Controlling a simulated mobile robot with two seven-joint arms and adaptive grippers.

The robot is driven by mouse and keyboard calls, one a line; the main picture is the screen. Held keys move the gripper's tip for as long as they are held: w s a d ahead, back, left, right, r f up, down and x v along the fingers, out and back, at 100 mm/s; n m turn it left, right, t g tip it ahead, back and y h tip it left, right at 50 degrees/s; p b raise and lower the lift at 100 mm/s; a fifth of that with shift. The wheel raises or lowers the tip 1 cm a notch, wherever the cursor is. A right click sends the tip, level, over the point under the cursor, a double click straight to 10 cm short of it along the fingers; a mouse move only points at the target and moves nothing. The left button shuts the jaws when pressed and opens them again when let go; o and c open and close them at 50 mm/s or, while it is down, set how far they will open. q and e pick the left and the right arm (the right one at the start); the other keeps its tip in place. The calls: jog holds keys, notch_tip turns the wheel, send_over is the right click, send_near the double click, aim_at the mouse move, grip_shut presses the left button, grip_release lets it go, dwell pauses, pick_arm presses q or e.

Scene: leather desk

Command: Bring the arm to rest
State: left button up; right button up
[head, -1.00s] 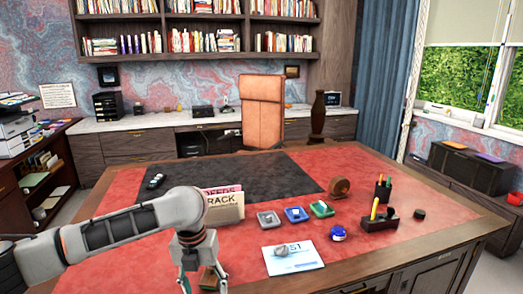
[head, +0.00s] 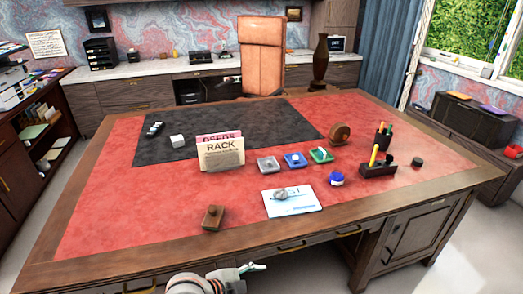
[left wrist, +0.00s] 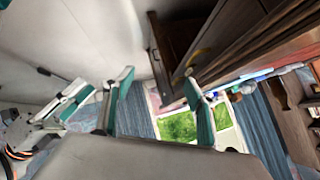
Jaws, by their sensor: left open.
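My left gripper (head: 247,270) is low at the bottom edge of the head view, in front of the desk's near edge and clear of the desk items. In the left wrist view its two teal-padded fingers (left wrist: 159,82) stand wide apart with nothing between them. A second white and teal gripper (left wrist: 62,102), apparently my right one, shows at the left of the wrist view; its opening is unclear.
The front left of the desktop is bare.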

pick_arm(q)
jog(key=s+a+f+n+t+y, duration=0.2)
jog(key=s+a+n, duration=0.4)
jog(key=a, duration=0.4)
jog(key=s+a+f+n+t+y, duration=0.3)
jog(key=s+a+f+n, duration=0.2)
jog(key=a, duration=0.5)
jog(key=shift+s+f+n, duration=0.2)
jog(key=shift+s+n, duration=0.8)
jog(key=shift+s, duration=0.05)
